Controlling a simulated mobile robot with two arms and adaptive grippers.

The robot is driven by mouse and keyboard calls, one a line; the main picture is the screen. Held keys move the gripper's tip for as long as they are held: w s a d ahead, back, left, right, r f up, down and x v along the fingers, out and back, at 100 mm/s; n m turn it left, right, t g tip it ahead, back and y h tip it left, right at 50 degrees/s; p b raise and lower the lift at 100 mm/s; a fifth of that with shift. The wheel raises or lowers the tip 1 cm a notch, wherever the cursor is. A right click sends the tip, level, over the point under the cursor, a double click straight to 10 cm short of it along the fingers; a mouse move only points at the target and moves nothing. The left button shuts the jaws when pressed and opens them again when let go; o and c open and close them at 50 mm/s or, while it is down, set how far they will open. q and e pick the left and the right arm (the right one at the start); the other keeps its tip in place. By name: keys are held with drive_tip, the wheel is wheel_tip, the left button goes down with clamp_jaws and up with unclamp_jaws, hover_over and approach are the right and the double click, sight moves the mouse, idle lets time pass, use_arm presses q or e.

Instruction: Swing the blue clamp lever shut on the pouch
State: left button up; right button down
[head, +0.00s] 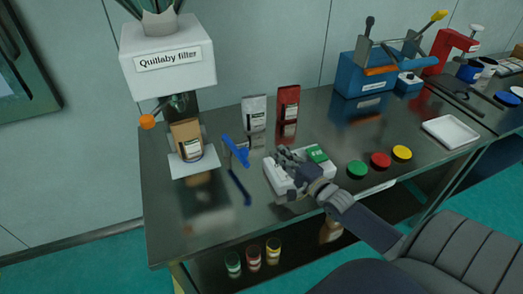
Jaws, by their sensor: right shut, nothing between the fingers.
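A brown pouch (187,140) with a white label stands upright on a light plate (196,170), under the nozzle of the white filler (168,60). The blue clamp lever (236,151) is just right of the pouch and slants up to the left, apart from the pouch front. A darker blue streak below it on the steel looks like its reflection. My right gripper (276,157) is shut and empty, to the right of the lever with a small gap between them. It is over a white device (273,180) and hides part of it. My left gripper is out of view.
A silver pouch (254,113) and a red pouch (288,103) stand behind my gripper. Green (357,169), red (380,160) and yellow (402,152) discs lie to the right, near a white tray (450,131). An orange knob (147,121) sticks out left of the filler.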

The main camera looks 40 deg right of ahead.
drive_tip(key=w, duration=0.4)
drive_tip(key=shift+a+r+p, duration=0.1)
drive_tip(key=shift+a+p, duration=0.1)
drive_tip(key=shift+p, duration=0.2)
drive_tip(key=a, duration=0.1)
drive_tip(key=a+p, duration=0.1)
drive_tip(key=a, duration=0.1)
drive_tip(key=shift+w+a+f, duration=0.25)
drive_tip(key=shift+w+a, duration=0.05)
drive_tip(key=shift+a, duration=0.05)
